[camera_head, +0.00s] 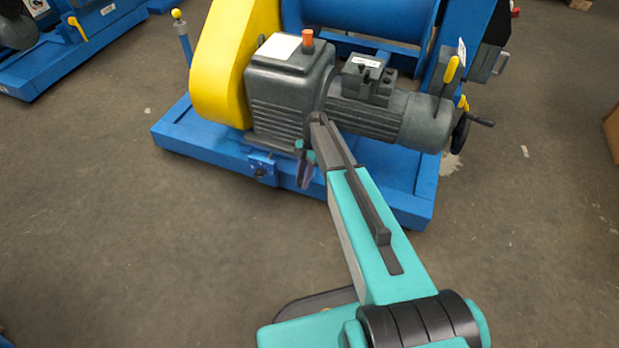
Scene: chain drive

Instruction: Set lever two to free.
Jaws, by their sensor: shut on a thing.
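A blue machine base (220,150) carries a grey ribbed gearbox (285,92) and motor. A small blue bracket (262,168) sits on the base's front side. My gripper (304,172) is at the base's front edge, just right of this bracket and below the gearbox. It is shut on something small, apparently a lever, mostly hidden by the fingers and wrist. I cannot read which lever it is or its setting. A yellow-knobbed lever (178,18) stands at the back left, and a yellow-handled one (451,72) at the right; my gripper is apart from both.
A yellow guard (225,60) rises at the gearbox's left. A black handwheel (462,131) sticks out at the motor's right end. An orange cap (307,38) tops the gearbox. Another blue machine (75,55) stands at the far left. The floor in front is clear.

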